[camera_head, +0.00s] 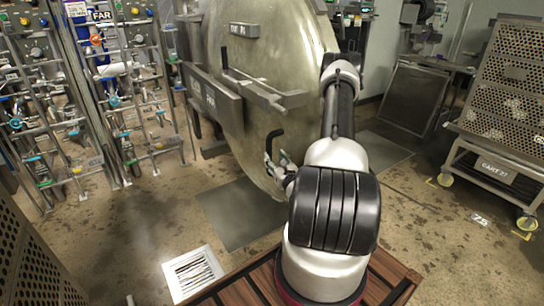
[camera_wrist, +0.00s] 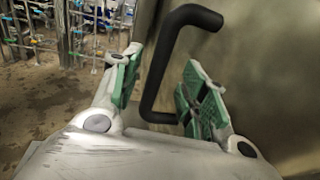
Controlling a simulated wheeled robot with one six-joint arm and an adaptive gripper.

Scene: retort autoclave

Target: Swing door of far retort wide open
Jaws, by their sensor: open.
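The far retort's door (camera_head: 225,45) is a large round metal disc left of centre in the head view, with a crossbar and latch arm (camera_head: 265,95) on its face. The door surface (camera_wrist: 265,60) fills the right of the wrist view. A black bent handle (camera_head: 270,143) stands out from its lower part. My gripper (camera_head: 283,168) is at the handle, partly hidden by my arm. In the wrist view the handle (camera_wrist: 158,65) passes between the open green-padded fingers of my gripper (camera_wrist: 160,95), with gaps visible on both sides. How far the door is ajar is unclear.
A panel of pipes and valves (camera_head: 95,90) with a FAR sign stands at the left. A perforated cart (camera_head: 505,90) stands at the right. A floor drain (camera_head: 193,274) lies at the front left. The floor between door and cart is mostly clear.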

